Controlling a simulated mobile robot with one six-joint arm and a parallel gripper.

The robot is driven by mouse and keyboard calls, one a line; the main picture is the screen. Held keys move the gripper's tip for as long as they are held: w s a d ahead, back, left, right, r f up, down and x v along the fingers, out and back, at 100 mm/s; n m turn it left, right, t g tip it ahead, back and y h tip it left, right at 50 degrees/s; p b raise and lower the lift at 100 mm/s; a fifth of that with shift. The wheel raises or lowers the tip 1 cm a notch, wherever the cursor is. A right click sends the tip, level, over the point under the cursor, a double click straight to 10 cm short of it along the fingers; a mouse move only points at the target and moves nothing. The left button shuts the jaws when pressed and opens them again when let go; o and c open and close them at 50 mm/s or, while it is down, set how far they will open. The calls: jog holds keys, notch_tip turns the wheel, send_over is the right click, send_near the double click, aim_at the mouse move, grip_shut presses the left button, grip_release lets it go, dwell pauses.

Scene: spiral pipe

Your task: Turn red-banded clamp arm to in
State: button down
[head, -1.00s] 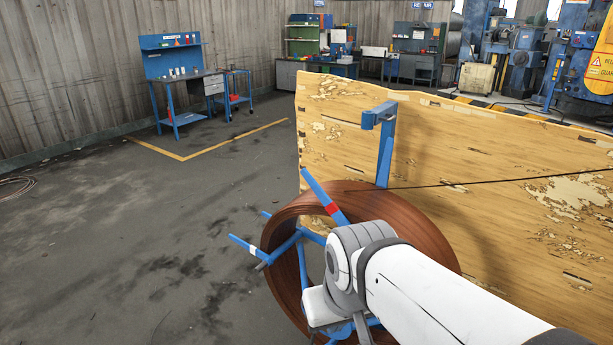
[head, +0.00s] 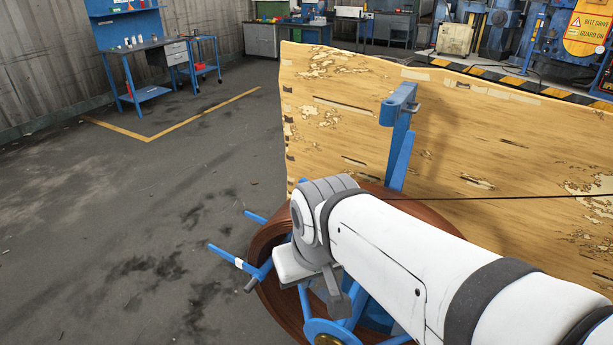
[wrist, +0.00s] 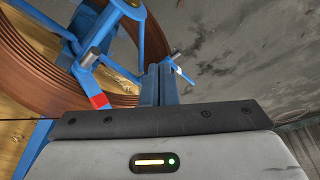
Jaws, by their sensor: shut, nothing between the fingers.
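The red-banded clamp arm (wrist: 98,101) is a blue bar with a red band. In the wrist view it slants from the reel's hub down to the dark plate of my gripper, left of the fingers. In the head view my arm hides it. My gripper (wrist: 159,70) is shut and empty, its two fingers side by side. I cannot tell whether it touches the red-banded arm. The brown coil of pipe (head: 272,290) sits around the blue reel frame (head: 325,330). A white-banded clamp arm (head: 238,264) sticks out at the left; it also shows in the wrist view (wrist: 178,70).
A worn wooden panel (head: 340,110) stands behind the coil. A blue upright bracket (head: 398,130) rises in front of it. A blue workbench (head: 145,65) stands at the back left. The floor (head: 130,220) to the left is clear.

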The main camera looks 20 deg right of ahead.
jog(key=w+d+r+m+t+y+b, duration=0.1)
jog(key=w+d+r+m+y, duration=0.2)
jog(key=d, duration=0.4)
jog(key=w+d+r+m+t+b, duration=0.1)
jog(key=w+d+r+m+b, duration=0.1)
jog(key=w+d+r+m, duration=0.3)
jog(key=w+d+r+m+t+y+b, duration=0.1)
jog(key=w+d+m+y, duration=0.1)
jog(key=w+d, duration=0.45)
jog(key=x, duration=0.4)
jog(key=p+x, duration=0.1)
jog(key=x, duration=0.3)
jog(key=s+f+p+x, duration=0.1)
jog(key=x, duration=0.3)
jog(key=shift+w+d+f, duration=0.1)
jog(key=shift+d+f, duration=0.05)
jog(key=shift+d, duration=0.05)
